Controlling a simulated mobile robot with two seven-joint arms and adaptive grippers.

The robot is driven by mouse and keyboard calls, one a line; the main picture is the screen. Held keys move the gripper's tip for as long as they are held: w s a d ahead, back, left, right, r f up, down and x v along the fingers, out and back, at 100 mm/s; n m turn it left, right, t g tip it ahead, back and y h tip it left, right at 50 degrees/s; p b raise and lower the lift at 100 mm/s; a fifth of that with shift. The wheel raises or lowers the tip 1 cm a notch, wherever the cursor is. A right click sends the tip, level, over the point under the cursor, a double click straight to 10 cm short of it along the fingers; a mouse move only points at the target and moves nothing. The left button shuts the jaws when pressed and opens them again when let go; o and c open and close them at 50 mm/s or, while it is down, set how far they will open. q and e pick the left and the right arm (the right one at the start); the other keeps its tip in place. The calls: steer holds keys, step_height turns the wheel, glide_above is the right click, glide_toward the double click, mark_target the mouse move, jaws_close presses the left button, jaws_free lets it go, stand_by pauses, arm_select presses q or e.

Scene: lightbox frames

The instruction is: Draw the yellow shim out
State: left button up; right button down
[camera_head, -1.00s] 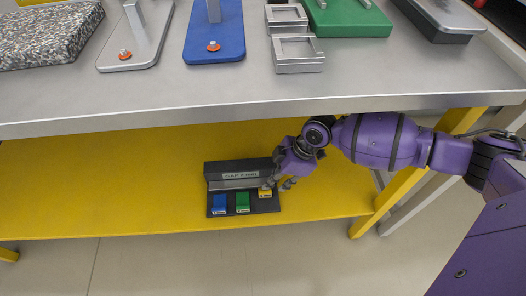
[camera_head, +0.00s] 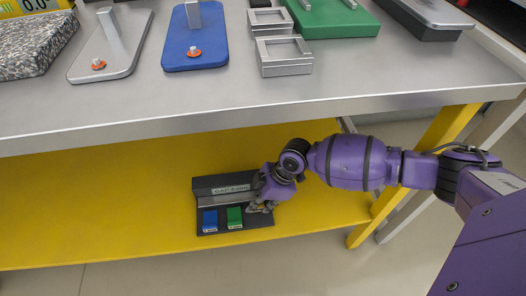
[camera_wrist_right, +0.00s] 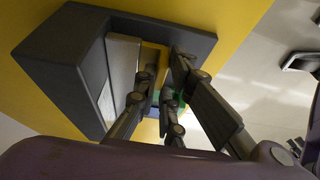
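The dark shim holder (camera_head: 205,188) with a pale label stands on the yellow lower shelf. A blue shim (camera_head: 210,220) and a green shim (camera_head: 234,217) sit in its front row. My right gripper (camera_head: 261,208) is at the row's right end and covers the yellow shim's place in the head view. In the wrist view the yellow shim (camera_wrist_right: 153,57) shows at the fingertips of my right gripper (camera_wrist_right: 165,68), against the dark holder (camera_wrist_right: 78,80). The fingers stand apart; firm contact with the shim cannot be made out. The green shim shows beyond them. My left gripper is out of view.
The grey worktop (camera_head: 200,108) overhangs the yellow shelf (camera_head: 100,215), with my right arm reaching in below it. A yellow table leg (camera_head: 384,200) stands to the right. A blue plate, a green block and metal frames (camera_head: 284,56) stand on top. The shelf left of the holder is clear.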

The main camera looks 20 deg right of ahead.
steer(key=shift+w, duration=0.1)
steer(key=s+p, duration=0.1)
steer(key=s, duration=0.1)
steer(key=s+a+p, duration=0.1)
steer(key=s+p, duration=0.1)
steer(key=shift+s+a+r, duration=0.2)
steer(key=shift+s, duration=0.1)
steer(key=shift+s+f, duration=0.15)
steer(key=shift+f, duration=0.05)
steer(key=c, duration=2.1)
jaws_free()
steer(key=shift+s, duration=0.1)
steer(key=v, duration=1.2)
